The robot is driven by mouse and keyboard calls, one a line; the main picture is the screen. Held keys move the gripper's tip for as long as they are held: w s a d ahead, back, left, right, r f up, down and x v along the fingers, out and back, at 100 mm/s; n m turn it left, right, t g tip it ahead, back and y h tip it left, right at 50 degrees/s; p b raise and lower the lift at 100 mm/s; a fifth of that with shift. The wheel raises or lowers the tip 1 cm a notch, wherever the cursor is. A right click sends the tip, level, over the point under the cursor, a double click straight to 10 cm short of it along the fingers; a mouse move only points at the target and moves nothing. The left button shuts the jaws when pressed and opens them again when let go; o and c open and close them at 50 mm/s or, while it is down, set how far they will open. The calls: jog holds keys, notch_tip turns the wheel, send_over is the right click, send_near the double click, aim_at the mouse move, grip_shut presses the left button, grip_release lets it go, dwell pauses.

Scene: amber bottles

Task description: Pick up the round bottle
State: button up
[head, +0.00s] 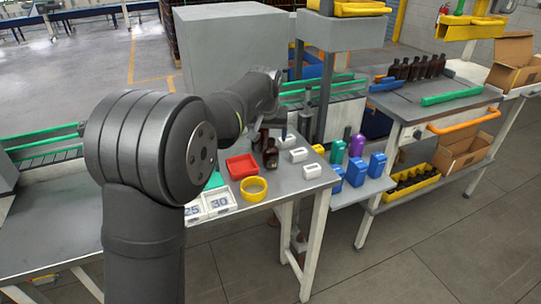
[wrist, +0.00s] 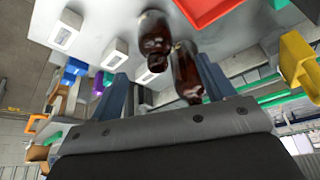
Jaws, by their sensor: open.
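Two amber-brown bottles stand close together on the grey table. In the head view, one bottle (head: 271,154) is nearer and the other (head: 262,139) is partly hidden behind it. In the wrist view, one bottle (wrist: 187,72) is near the right finger and the other (wrist: 153,38) lies farther out. I cannot tell for certain which is the round one. My gripper (wrist: 163,72) is open, its two blue-grey fingers on either side of the bottles' area, gripping nothing. In the head view, my gripper (head: 281,126) is close to the bottles, partly hidden by my arm.
Small white boxes (head: 298,155) stand right of the bottles. Blue containers (head: 357,172) and a purple bottle (head: 356,146) stand on a lower shelf to the right.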

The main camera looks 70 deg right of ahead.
aim_at(271, 149)
jog(key=x, duration=0.9)
jog(key=shift+s+d, duration=0.15)
jog(key=shift+s, duration=0.1)
jog(key=c, duration=1.1)
